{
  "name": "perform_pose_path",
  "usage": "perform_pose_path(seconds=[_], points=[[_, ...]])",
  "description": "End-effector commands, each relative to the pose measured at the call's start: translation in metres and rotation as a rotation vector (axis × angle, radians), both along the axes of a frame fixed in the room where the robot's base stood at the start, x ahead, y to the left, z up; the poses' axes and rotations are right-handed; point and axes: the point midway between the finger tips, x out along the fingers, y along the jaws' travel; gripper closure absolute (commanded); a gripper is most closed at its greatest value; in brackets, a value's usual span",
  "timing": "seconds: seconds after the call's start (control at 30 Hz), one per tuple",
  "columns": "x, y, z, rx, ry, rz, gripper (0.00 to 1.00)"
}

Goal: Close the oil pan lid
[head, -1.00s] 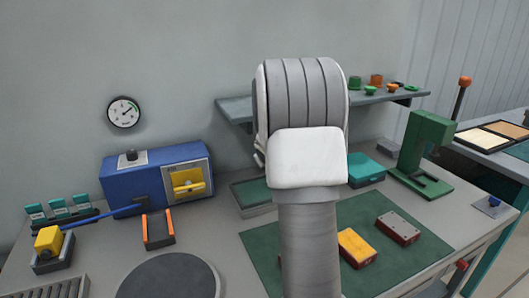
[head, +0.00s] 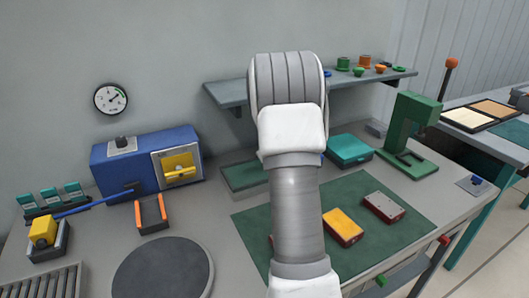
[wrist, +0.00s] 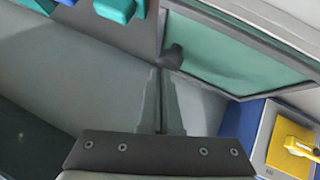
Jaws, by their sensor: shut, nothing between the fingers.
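A shallow grey box with a dark green top (head: 245,176) lies on the bench behind my arm in the head view. It looks like the oil pan, partly hidden by my arm. In the wrist view a green panel in a dark frame (wrist: 240,62) fills the upper right, with a dark knob (wrist: 172,57) at its edge. I cannot tell whether this is the lid or the pan. My gripper (wrist: 160,74) is shut and empty, its tips close to the knob; contact is unclear. My arm hides the gripper in the head view.
A blue machine (head: 125,175) stands left of the pan, a teal box (head: 347,150) and a green press (head: 415,135) to its right. A shelf (head: 225,93) hangs behind.

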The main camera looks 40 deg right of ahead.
Motion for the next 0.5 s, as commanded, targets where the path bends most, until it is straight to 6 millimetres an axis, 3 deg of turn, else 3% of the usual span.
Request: perform_pose_path(seconds=[0.5], points=[[-0.0016,-0.004,-0.0104,0.001,0.003,-0.001,1.0]])
